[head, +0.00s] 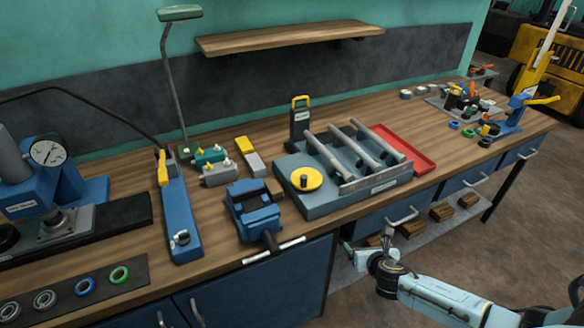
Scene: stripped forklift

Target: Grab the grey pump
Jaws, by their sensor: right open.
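A small grey block-shaped unit (218,174) with pale knobs on top, which looks like the grey pump, sits on the wooden workbench (120,172). It is in front of a similar teal unit (209,155), between the long blue tool and the blue vise. My right gripper (350,252) is low at the front of the bench, below the top's edge and near the drawers. It is well to the right of the grey unit and apart from it. It is open, and I see nothing in it. My left gripper is out of view.
A blue vise (254,210) with a protruding handle and a grey fixture (322,199) with rods stand between my right gripper and the grey unit. A long blue tool (180,220) lies left of it. A lamp (170,80) and a wall shelf (290,37) rise behind.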

